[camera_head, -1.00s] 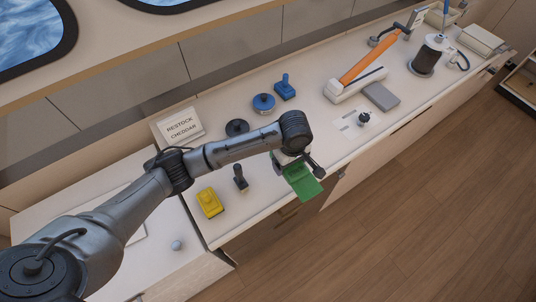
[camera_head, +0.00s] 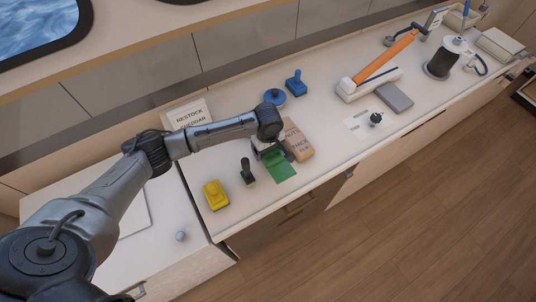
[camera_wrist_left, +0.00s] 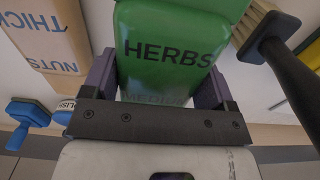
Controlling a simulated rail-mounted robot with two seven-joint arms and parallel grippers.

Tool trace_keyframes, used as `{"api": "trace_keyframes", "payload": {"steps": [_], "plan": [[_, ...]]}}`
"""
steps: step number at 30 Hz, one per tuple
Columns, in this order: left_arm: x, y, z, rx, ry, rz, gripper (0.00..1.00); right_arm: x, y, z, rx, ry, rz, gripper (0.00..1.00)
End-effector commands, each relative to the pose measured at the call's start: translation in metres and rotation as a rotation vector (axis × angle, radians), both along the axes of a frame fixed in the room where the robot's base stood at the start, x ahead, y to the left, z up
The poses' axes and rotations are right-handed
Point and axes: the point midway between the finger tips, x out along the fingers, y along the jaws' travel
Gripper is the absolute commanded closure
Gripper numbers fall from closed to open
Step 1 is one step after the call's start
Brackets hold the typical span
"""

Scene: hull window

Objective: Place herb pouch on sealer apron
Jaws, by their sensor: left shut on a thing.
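The herb pouch (camera_head: 280,167) is green, and its label reads HERBS in the left wrist view (camera_wrist_left: 170,52). My left gripper (camera_head: 272,150) is shut on it, with a dark finger on each side of the pouch in the wrist view. The pouch is over the near part of the counter, between a dark-handled brush and a brown pack; I cannot tell whether it touches the counter. The sealer (camera_head: 369,83) has a white base and a raised orange lever. A flat grey plate, seemingly its apron (camera_head: 395,97), lies bare in front of it. My right gripper is not in view.
The brown nuts pack (camera_head: 299,143) stands right beside the gripper. The dark-handled brush (camera_head: 247,172) and a yellow item (camera_head: 214,194) are to the left. A white card with a dark knob (camera_head: 376,118) lies between pack and plate. Blue items (camera_head: 295,83) are behind.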

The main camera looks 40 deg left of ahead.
Motion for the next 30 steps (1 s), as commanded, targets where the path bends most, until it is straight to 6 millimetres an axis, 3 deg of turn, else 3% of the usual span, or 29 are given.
{"api": "trace_keyframes", "payload": {"steps": [10, 22, 23, 30], "plan": [[0.000, 0.000, -0.037, 0.000, -0.001, 0.000, 0.57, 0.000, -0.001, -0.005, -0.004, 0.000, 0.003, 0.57], [0.000, -0.001, -0.040, 0.000, -0.001, -0.001, 0.57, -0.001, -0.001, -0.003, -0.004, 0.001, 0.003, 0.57], [0.000, 0.000, -0.041, 0.001, 0.000, -0.001, 0.20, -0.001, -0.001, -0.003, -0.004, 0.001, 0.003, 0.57], [0.000, 0.000, -0.041, 0.001, 0.000, -0.001, 0.00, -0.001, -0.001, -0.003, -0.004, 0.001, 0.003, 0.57]]}}
